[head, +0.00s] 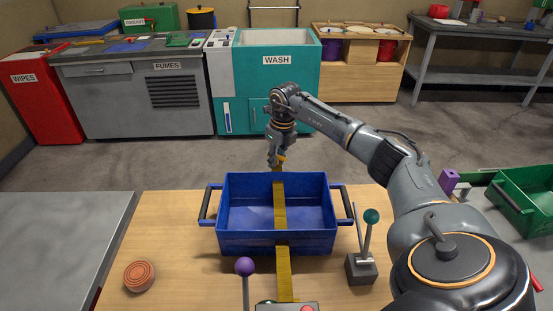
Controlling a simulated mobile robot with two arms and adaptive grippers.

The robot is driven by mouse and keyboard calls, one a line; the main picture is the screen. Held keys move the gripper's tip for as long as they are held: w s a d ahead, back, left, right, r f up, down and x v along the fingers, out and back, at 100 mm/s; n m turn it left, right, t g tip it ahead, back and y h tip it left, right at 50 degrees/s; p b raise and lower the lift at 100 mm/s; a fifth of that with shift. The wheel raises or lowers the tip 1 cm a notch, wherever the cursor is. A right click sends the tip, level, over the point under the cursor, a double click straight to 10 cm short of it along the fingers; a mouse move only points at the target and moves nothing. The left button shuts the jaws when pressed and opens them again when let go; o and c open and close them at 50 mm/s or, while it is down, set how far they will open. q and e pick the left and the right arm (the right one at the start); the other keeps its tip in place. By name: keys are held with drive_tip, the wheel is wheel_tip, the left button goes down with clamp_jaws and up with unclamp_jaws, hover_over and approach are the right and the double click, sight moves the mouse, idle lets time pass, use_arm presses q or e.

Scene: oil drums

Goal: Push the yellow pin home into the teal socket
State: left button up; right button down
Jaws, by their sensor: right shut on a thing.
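My right gripper (276,164) is above the far rim of a blue bin, jaws pointing down. It is shut at the far end of a long yellow strip (280,208), though the contact is small and partly hidden by the fingers. The strip runs towards me across the bin and down past its near side. I cannot make out a separate yellow pin or a teal socket. My left gripper is not in view.
The blue bin (232,241) with dark side handles stands on a wooden table (180,215). A teal-knobbed lever (371,217), a purple-knobbed lever (245,266) and an orange-brown disc (139,275) are near it. A green crate (518,200) is at right. The table's left side is mostly clear.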

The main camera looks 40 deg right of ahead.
sight(277, 166)
drive_tip(key=shift+f+b, duration=0.45)
drive_tip(key=shift+f, duration=0.55)
idle(0.3)
drive_tip(key=shift+f+b, duration=0.4)
drive_tip(key=shift+f, duration=0.65)
drive_tip(key=shift+f+b, duration=0.25)
drive_tip(key=shift+b, duration=0.05)
drive_tip(key=shift+f, duration=0.25)
drive_tip(key=shift+f+b, duration=0.65)
drive_tip(key=shift+f, duration=0.3)
drive_tip(key=c, duration=0.5)
unclamp_jaws()
